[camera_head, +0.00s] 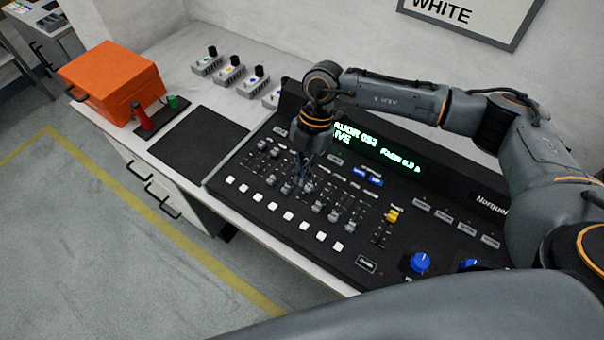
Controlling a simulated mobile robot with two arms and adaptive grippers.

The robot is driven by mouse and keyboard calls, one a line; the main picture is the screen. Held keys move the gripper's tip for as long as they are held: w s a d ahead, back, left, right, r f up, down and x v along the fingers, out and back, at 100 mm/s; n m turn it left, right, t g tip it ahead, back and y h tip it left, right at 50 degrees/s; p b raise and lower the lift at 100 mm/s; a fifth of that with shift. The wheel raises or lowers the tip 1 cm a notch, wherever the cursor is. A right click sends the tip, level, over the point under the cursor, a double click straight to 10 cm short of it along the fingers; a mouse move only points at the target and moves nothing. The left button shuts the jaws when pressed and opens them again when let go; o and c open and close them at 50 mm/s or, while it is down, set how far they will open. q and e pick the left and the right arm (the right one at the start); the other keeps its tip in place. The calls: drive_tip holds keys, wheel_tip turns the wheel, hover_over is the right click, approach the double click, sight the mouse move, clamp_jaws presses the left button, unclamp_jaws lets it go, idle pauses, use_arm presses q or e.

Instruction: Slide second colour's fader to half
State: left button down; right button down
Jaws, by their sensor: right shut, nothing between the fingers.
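The black lighting desk (460,235) lies on the white counter with a row of grey fader knobs across its middle. The two far-left knobs (275,153) sit higher up their slots than the other grey knobs, such as this one (318,206). I cannot read the labels that tell which fader is the second colour's. My right gripper (304,181) is shut and empty, pointing down over the middle of the fader row. Its fingertips are close to a grey knob; I cannot tell if they touch. My left gripper is not in view.
White buttons (289,216) line the desk's front. A yellow fader (391,215) and blue knobs (420,262) are to the right. A lit green display (385,150) stands behind. An orange case (112,80), a black mat (198,143) and small switch boxes (230,70) lie left and behind.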

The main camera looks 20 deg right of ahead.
sight(306, 189)
drive_tip(key=p+x, duration=0.2)
drive_tip(key=x, duration=0.6)
drive_tip(key=shift+f, duration=0.1)
drive_tip(key=shift+w+d+p, duration=0.6)
drive_tip(key=shift+w+d, duration=0.2)
drive_tip(key=shift+d, duration=0.25)
drive_tip(key=shift+w+d, duration=0.35)
drive_tip(key=shift+d, duration=0.15)
drive_tip(key=shift+w+d, duration=0.4)
drive_tip(key=shift+d, duration=0.1)
